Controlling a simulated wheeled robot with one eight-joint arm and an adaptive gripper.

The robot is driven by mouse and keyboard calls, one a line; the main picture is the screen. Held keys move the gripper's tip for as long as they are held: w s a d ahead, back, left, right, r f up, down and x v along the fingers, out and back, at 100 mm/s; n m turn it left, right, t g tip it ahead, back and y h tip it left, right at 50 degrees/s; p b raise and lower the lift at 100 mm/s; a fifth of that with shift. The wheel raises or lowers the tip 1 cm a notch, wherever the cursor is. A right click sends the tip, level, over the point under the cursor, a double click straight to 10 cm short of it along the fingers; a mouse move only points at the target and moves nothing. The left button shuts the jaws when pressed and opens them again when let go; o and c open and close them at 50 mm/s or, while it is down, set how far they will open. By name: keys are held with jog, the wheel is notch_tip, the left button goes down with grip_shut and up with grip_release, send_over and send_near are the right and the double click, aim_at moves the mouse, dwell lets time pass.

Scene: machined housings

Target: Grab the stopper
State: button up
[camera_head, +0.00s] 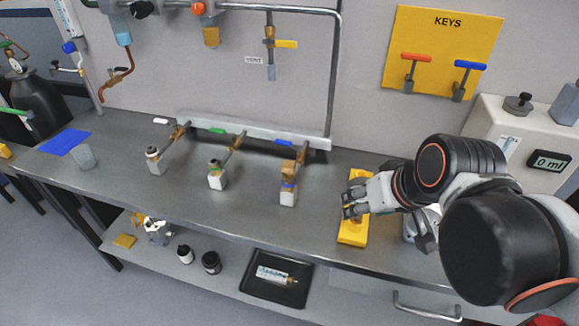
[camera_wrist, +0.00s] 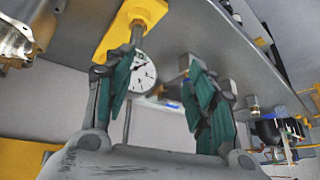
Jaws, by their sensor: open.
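I cannot tell for sure which thing is the stopper. My gripper (camera_head: 352,203) is over a yellow plate (camera_head: 353,232) on the right part of the steel bench, and partly hides it. In the wrist view my gripper (camera_wrist: 160,88) has its green-padded fingers apart. In that view the yellow plate (camera_wrist: 112,35) carries a short brass-coloured post (camera_wrist: 138,33) near the left finger. A round white dial gauge (camera_wrist: 145,74) shows between the fingers; its distance is unclear. Nothing is clearly held.
Three valve fittings, with white, green and blue handles, stand along the bench (camera_head: 255,225); the blue one (camera_head: 288,190) is nearest my gripper. A white box with a display (camera_head: 549,160) stands at right. Below, a shelf bears a black tray (camera_head: 262,293).

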jog(key=w+a+r+n+g+y+p, duration=0.2)
jog(key=w+a+n+y+p, duration=0.35)
jog(key=w, duration=0.35)
jog(key=n+y+p, duration=0.2)
jog(key=n+y, duration=0.4)
jog(key=n, duration=0.1)
send_near(289, 164)
jog(key=b+x, duration=0.2)
jog(key=x, duration=0.1)
jog(key=shift+a+f+n, duration=0.2)
jog(key=shift+a+n, duration=0.05)
jog(key=shift+a, duration=0.1)
jog(key=shift+h, duration=0.25)
jog(key=shift+b+x, duration=1.2)
jog(key=shift+x, duration=2.05)
jog(key=shift+w+r, duration=0.15)
jog(key=shift+r, duration=0.05)
jog(key=shift+c, duration=0.2)
jog(key=c, duration=1.2)
